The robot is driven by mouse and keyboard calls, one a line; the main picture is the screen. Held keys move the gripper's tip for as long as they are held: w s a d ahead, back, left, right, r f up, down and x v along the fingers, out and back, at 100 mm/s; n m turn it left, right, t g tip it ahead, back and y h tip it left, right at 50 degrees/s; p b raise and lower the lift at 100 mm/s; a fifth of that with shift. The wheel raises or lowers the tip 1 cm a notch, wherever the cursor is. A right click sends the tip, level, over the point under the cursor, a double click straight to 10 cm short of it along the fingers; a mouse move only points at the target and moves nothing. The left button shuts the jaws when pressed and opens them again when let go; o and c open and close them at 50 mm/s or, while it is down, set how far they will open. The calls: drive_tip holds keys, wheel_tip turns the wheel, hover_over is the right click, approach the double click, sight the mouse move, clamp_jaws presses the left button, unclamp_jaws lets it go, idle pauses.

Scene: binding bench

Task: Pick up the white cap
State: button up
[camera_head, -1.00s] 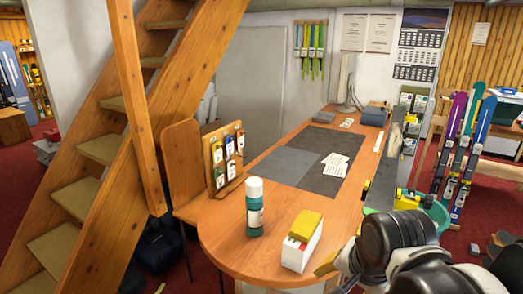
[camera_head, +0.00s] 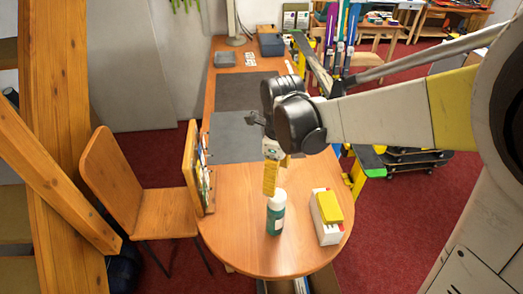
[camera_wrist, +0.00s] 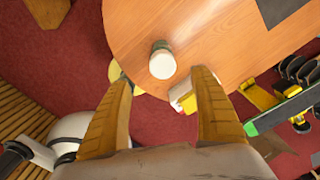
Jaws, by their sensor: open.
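The white cap (camera_head: 278,197) sits on top of an upright teal bottle (camera_head: 275,220) near the rounded end of the wooden table. In the wrist view the cap (camera_wrist: 162,65) shows from above as a pale disc, with a little of the bottle visible at its upper edge. My gripper (camera_head: 270,180) has yellow fingers and points down just above and behind the cap in the head view. In the wrist view the fingers of my gripper (camera_wrist: 162,76) are spread wide and empty. The cap lies in the gap between their tips, apart from both.
A white box with a yellow block on top (camera_head: 329,208) stands right of the bottle. A wooden display board (camera_head: 196,170) stands at the table's left edge by a chair (camera_head: 140,190). Grey mats (camera_head: 235,138) lie farther back. The table's rounded edge is close to the bottle.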

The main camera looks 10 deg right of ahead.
sight(277, 195)
drive_tip(key=f, duration=0.4)
drive_tip(key=shift+d+f, duration=0.15)
drive_tip(key=shift+d, duration=0.05)
wheel_tip(277, 195, down, 6)
drive_tip(key=shift+w+f+b, duration=0.1)
drive_tip(key=shift+w+b, duration=0.05)
drive_tip(key=shift+b, duration=0.3)
drive_tip(key=c, duration=0.9)
